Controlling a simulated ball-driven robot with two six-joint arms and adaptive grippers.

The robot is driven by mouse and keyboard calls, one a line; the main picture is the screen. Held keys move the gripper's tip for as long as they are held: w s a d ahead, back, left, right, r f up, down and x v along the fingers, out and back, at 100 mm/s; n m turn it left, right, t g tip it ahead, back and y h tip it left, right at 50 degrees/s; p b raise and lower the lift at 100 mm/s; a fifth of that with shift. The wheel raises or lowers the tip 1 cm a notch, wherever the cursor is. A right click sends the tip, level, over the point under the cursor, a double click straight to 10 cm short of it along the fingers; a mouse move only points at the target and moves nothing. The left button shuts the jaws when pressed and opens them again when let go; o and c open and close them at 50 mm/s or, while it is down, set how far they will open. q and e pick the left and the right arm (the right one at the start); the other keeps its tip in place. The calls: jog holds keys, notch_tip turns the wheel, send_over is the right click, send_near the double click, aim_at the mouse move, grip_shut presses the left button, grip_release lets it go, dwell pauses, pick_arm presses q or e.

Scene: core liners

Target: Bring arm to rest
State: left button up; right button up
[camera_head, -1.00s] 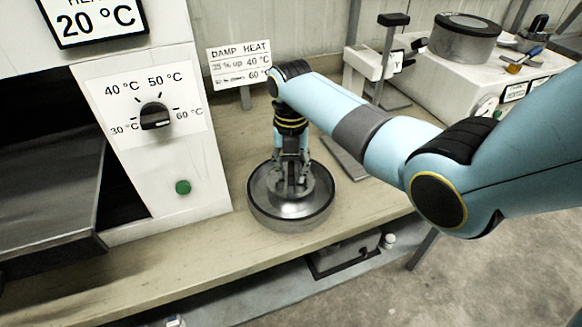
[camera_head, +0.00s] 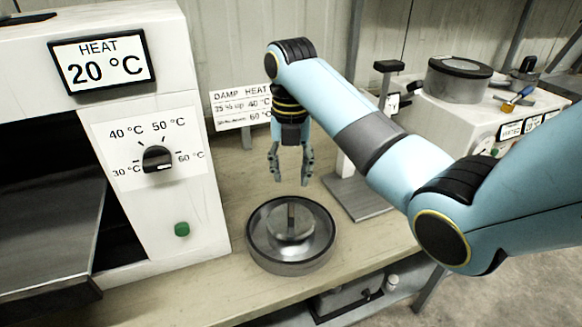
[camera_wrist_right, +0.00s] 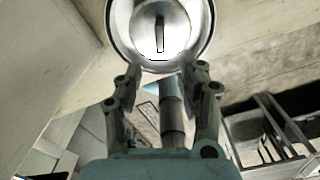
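My right gripper (camera_head: 291,182) hangs pointing down above the bench, open and empty. Below it and apart from it, a round metal dish (camera_head: 262,255) with a raised centre and an upright tab handle (camera_head: 291,216) stands on the bench. In the right wrist view the open fingers (camera_wrist_right: 162,85) show with the dish (camera_wrist_right: 207,35) and its tab beyond their tips. My left gripper is in neither view.
A white heater unit (camera_head: 205,215) with a temperature dial (camera_head: 157,159), green button (camera_head: 182,229) and "20 °C" display (camera_head: 102,62) stands at left. A damp heat sign (camera_head: 240,106) stands behind. A stand (camera_head: 358,200) and a white machine (camera_head: 455,115) are at right. Bare bench (camera_head: 200,285) lies in front.

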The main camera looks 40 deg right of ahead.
jog(key=shift+r, duration=0.5)
